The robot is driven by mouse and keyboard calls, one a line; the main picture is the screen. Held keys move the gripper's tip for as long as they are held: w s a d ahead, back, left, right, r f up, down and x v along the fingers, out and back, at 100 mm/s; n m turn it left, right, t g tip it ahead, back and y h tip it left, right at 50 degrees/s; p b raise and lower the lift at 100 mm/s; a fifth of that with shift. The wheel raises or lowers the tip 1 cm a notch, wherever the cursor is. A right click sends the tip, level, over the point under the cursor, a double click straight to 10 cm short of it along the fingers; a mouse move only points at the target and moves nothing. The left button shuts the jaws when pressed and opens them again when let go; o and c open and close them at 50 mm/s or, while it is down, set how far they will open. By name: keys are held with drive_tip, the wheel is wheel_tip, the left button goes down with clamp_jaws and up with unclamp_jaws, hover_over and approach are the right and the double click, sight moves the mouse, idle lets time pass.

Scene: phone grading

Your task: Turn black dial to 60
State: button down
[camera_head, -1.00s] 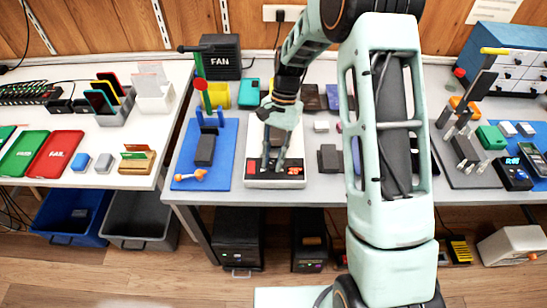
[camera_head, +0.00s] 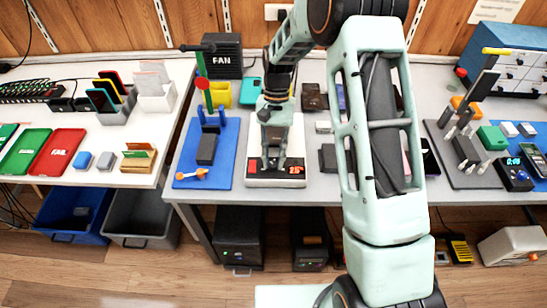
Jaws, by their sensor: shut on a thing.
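A white device (camera_head: 277,183) with a black front panel stands on the grey table, right of the blue mat. The panel has a red patch at its left end and a small display (camera_head: 296,169) with red digits at its right end, too small to read surely. My gripper (camera_head: 269,168) points down at the middle of this panel, its fingers closed on the black dial. The dial itself is hidden by the fingers, so its setting cannot be seen.
The blue mat (camera_head: 222,178) with a dark block and an orange-tipped tool lies close on the left. A dark block (camera_head: 327,157) stands just right of the device. My forearm covers part of the table farther right.

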drive_tip(key=c, duration=1.7)
unclamp_jaws()
drive_tip(key=shift+c, duration=0.2)
drive_tip(key=v, duration=1.2)
drive_tip(key=shift+r, duration=0.1)
